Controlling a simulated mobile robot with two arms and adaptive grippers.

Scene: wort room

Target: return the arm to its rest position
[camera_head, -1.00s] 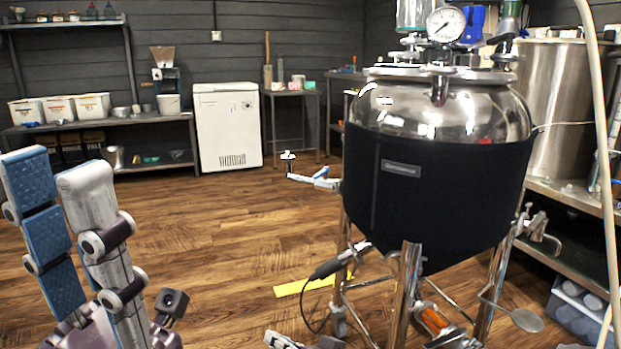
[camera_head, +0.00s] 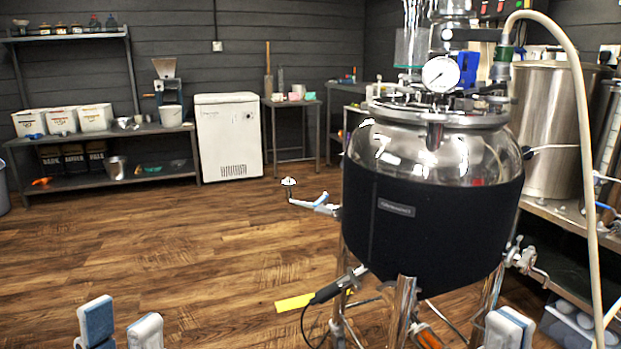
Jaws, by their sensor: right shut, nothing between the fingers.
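My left gripper (camera_head: 121,328) shows at the bottom left edge. Its two blue-and-white fingertips stand apart with an empty gap between them, over the wooden floor. My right gripper (camera_head: 509,328) shows at the bottom right edge, in front of the steel kettle's lower right side. It is shut and empty, and only its fingertips are in view. The arms behind both grippers are out of the frame. The steel kettle (camera_head: 432,225) with a black jacket stands on metal legs between the grippers in the picture.
A pressure gauge (camera_head: 441,73) and a pale hose (camera_head: 582,110) are at the kettle's top. A valve pipe (camera_head: 313,203) sticks out left. A shelf unit (camera_head: 150,131) and white chest freezer (camera_head: 229,137) stand at the back. The floor (camera_head: 180,240) at left is clear.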

